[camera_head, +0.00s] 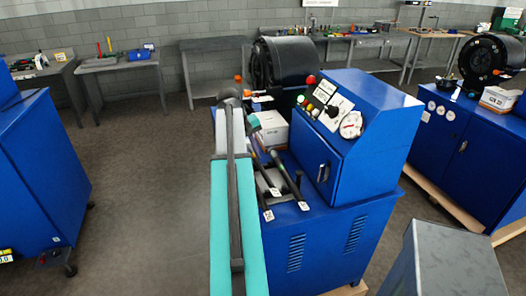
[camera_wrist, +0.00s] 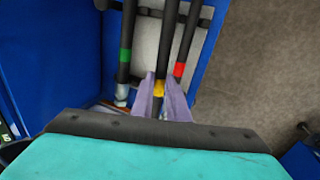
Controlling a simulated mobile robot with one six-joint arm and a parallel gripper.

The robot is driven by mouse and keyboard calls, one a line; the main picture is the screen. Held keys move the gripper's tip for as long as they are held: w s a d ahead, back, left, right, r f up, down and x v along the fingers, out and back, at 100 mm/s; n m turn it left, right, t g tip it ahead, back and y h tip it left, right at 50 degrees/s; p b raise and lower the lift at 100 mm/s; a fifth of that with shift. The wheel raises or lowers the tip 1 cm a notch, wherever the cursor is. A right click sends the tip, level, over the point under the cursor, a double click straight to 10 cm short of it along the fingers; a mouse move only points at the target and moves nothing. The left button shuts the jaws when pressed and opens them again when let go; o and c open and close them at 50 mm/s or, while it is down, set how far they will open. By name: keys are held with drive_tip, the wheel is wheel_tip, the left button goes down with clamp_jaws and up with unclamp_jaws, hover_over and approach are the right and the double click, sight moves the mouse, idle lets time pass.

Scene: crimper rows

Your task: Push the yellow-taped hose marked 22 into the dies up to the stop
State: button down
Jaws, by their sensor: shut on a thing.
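The yellow-taped hose (camera_wrist: 158,89) is the middle of three black hoses in the wrist view. My gripper (camera_wrist: 160,92) has its two pale purple fingers on either side of the yellow band, shut on it. A green-banded hose (camera_wrist: 125,56) lies to its left and a red-banded hose (camera_wrist: 179,69) close to its right. In the head view, black hoses (camera_head: 287,172) with white tags (camera_head: 303,206) lie on the blue bench; I cannot read the tags. The black crimper head (camera_head: 285,62) stands behind. Its dies are not visible, and my arm hides the grip there.
A blue control cabinet (camera_head: 365,130) with buttons and a gauge (camera_head: 351,125) stands close right of the hoses. A white box (camera_head: 271,129) sits behind them. A grey cabinet (camera_head: 445,262) is at front right. The floor (camera_head: 140,190) on the left is clear.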

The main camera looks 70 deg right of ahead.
drive_tip(key=w+a+f+n+t+b, duration=0.15)
drive_tip(key=w+a+f, duration=0.25)
drive_tip(key=w+a, duration=0.95)
drive_tip(key=w+a+f+n+g, duration=0.1)
drive_tip(key=w+a+f+n, duration=0.3)
drive_tip(key=w+a, duration=0.9)
drive_tip(key=w+a+f+n, duration=0.1)
drive_tip(key=a+f, duration=0.2)
drive_tip(key=a, duration=0.9)
drive_tip(key=w+a+f+n+t+b, duration=0.1)
drive_tip(key=a+f, duration=0.2)
drive_tip(key=a, duration=1)
drive_tip(key=w+a+f+n+t+h, duration=0.1)
drive_tip(key=a+f+n, duration=0.1)
drive_tip(key=a, duration=1)
drive_tip(key=shift+a+f, duration=0.2)
drive_tip(key=shift+f, duration=0.7)
drive_tip(key=shift+w, duration=0.1)
